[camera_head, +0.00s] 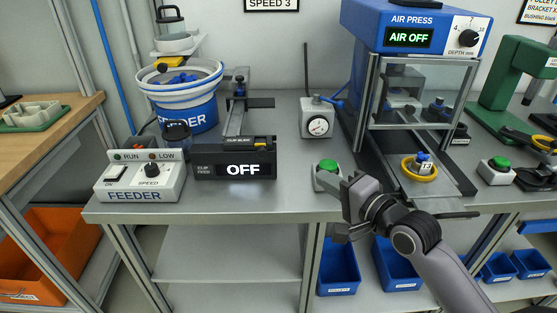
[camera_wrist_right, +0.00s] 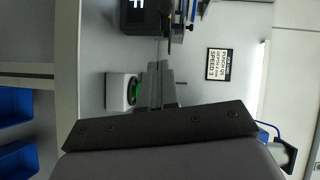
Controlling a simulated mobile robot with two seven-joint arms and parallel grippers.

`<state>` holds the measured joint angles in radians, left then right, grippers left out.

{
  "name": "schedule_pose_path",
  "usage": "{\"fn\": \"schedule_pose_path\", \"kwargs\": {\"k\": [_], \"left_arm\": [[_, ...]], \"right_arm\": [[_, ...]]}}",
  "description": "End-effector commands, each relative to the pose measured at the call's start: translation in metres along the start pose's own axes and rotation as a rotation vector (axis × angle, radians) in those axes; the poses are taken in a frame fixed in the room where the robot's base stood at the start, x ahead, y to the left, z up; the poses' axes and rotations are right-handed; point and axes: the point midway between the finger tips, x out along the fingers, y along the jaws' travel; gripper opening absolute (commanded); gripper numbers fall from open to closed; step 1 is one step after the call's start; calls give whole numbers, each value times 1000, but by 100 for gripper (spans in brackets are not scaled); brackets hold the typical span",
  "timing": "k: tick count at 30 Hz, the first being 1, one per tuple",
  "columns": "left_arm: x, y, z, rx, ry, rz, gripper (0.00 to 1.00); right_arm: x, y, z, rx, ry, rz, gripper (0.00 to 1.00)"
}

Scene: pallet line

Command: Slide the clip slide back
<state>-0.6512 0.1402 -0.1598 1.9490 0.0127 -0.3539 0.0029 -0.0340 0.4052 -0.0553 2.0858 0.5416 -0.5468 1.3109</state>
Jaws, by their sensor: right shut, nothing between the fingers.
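The clip slide (camera_head: 238,140) is a dark labelled bar along the top of the black clip feed box (camera_head: 204,171). The box's display reads OFF, and a small yellow part shows at the slide's right end. In the right wrist view the clip feed box (camera_wrist_right: 140,18) is at the top edge, partly cut off. My right gripper (camera_head: 346,184) is shut and empty, to the right of the box and apart from it, close to the green button. In the right wrist view its fingers (camera_wrist_right: 155,80) are together beside that button. My left gripper is not in view.
The green button (camera_head: 328,166) and a dial gauge (camera_head: 318,125) stand right of the clip feed. The feeder control box (camera_head: 140,190) and bowl (camera_head: 185,110) stand left. The air press (camera_head: 412,30), reading AIR OFF, is at right.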

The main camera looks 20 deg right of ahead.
Motion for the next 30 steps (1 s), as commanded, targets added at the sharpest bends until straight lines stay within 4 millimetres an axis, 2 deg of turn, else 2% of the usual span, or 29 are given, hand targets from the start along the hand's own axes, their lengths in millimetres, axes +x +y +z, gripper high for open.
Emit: {"fn": "schedule_pose_path", "kwargs": {"k": [3,8,26,30], "left_arm": [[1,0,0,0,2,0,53],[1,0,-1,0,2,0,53],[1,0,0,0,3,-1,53],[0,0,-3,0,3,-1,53]], "right_arm": [[2,-12,-4,52,-5,-21,0],[12,-14,-5,62,-5,-23,0],[103,-15,-4,59,-5,-21,0],[118,-17,13,61,-7,-22,0]]}}
